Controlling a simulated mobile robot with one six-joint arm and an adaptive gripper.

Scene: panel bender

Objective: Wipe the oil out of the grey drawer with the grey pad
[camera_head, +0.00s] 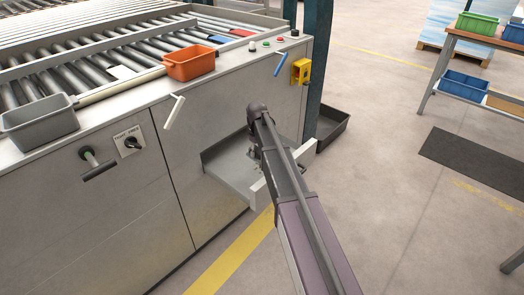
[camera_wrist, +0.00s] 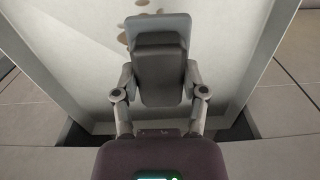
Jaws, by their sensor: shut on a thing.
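The grey drawer (camera_head: 222,181) stands pulled out of the machine's front, low down. My arm reaches over it, and in the head view my gripper (camera_head: 254,152) is mostly hidden behind my own wrist. In the wrist view my gripper (camera_wrist: 160,85) is shut on the grey pad (camera_wrist: 158,22), whose pale edge shows beyond the dark block between the fingers. The pad is over the drawer floor (camera_wrist: 85,45); I cannot tell whether it touches. Brown oil spots (camera_wrist: 123,38) show on the floor just left of the pad, and part may be hidden under it.
An orange bin (camera_head: 190,63) and a grey bin (camera_head: 40,122) stand on the machine's ledge above. A white lever (camera_head: 174,112) and a blue lever (camera_head: 280,63) stick out from the front. A dark tray (camera_head: 331,128) lies on the floor behind the drawer.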

